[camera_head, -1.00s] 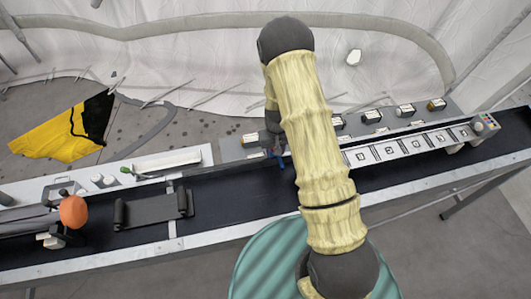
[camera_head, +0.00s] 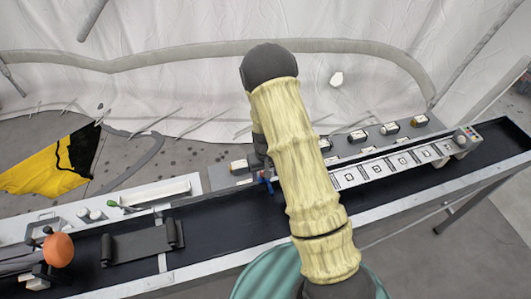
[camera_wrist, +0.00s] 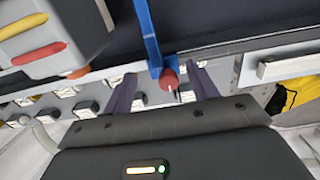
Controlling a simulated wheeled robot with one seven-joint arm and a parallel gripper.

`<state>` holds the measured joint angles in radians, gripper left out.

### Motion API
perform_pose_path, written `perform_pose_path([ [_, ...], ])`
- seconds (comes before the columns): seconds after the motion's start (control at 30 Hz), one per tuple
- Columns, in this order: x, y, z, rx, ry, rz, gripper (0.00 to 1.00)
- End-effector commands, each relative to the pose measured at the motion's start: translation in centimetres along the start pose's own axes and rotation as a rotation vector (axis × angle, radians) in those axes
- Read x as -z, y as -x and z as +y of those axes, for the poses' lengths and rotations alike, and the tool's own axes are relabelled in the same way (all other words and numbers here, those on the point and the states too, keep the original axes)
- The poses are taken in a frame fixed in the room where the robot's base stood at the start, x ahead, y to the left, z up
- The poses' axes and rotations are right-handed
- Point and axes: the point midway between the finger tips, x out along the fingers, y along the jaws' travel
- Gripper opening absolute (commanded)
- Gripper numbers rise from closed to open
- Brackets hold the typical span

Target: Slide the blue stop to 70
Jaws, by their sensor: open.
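The blue stop (camera_wrist: 148,35) is a blue bar with a red knob (camera_wrist: 169,78) at its near end in the wrist view. In the head view only a small blue part of it (camera_head: 265,182) shows, at the far edge of the dark belt beside my arm. My gripper (camera_wrist: 161,74) is open, with one dark finger on each side of the red knob. I cannot tell whether either finger touches it. In the head view my arm hides most of the gripper. No scale numbers can be read in either view.
The dark belt (camera_head: 220,204) runs across the bench. A white strip of marked squares (camera_head: 390,164) and several small boxes lie to the right. An orange knob (camera_head: 58,249) and a dark roller frame (camera_head: 142,243) are at the left. A grey box (camera_wrist: 55,35) is in the wrist view.

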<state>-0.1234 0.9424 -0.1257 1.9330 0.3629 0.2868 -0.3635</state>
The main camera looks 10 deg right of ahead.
Motion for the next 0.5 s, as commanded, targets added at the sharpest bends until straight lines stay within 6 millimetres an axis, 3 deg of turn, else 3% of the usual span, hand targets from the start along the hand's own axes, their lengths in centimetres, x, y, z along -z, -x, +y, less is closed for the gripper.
perform_pose_path([
  [0.5, 0.1, 8.4, -0.1, -0.001, 0.004, 0.005, 0.58],
])
